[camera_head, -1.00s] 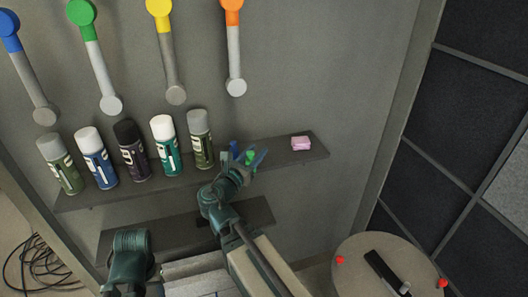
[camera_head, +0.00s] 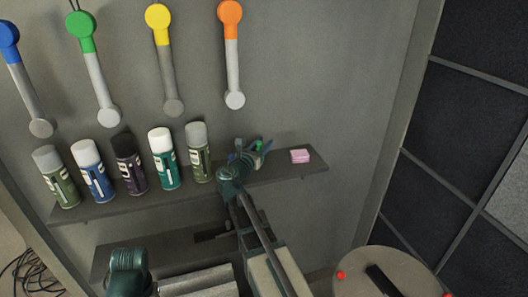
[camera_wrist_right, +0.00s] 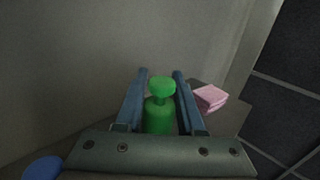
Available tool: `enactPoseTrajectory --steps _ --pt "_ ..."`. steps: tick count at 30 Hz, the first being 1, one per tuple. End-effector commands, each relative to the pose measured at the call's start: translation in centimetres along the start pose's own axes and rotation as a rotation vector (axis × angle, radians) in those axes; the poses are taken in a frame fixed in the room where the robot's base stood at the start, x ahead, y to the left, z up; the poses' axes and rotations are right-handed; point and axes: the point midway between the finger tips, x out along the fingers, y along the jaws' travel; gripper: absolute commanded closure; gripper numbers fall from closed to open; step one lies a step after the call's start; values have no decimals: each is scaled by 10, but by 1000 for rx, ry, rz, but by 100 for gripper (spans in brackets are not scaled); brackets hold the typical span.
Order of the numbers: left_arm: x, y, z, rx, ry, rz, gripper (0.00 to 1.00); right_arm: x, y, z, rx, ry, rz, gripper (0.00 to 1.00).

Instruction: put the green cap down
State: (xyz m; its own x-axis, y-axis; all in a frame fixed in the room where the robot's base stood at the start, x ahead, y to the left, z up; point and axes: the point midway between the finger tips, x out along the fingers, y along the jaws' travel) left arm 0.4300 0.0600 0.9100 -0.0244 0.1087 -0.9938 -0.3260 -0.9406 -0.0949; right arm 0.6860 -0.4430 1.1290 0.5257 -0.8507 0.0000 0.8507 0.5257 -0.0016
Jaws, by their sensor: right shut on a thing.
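The green cap (camera_head: 258,146) is between the fingers of my right gripper (camera_head: 258,149), at the right part of the upper shelf (camera_head: 275,177). In the right wrist view the cap (camera_wrist_right: 160,112) has a wide lower body and a rounded green top, and it stands about in line with the fingers (camera_wrist_right: 160,88). My right gripper is shut on it. The cap's underside is hidden, so I cannot tell whether it touches the shelf. Part of my left arm shows at the bottom left of the head view, but its gripper is out of view.
A pink block (camera_head: 300,156) lies on the shelf just right of the gripper. Several spray cans (camera_head: 199,152) stand to the left. A blue object (camera_wrist_right: 43,168) shows low at left in the wrist view. A round table (camera_head: 365,265) is at lower right.

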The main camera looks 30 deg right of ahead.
Motion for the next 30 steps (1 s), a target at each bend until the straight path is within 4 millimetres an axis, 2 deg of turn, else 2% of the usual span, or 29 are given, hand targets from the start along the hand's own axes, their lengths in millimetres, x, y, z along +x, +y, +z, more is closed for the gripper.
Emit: enactPoseTrajectory --steps 4,6,11,25,26,30 --pt "5 0 0 0 0 0 50 14 5 -5 0 0 0 100" --pt "18 2 -1 0 0 0 50 11 4 -18 0 0 1 100" --pt "37 4 -2 0 0 0 50 11 3 -37 0 0 1 100" --pt "41 4 -2 0 0 0 50 11 3 -41 0 0 0 100" --pt "39 4 -2 0 0 0 50 11 3 -39 0 0 0 57" --pt "39 4 -2 0 0 0 50 11 3 -39 0 0 0 33"
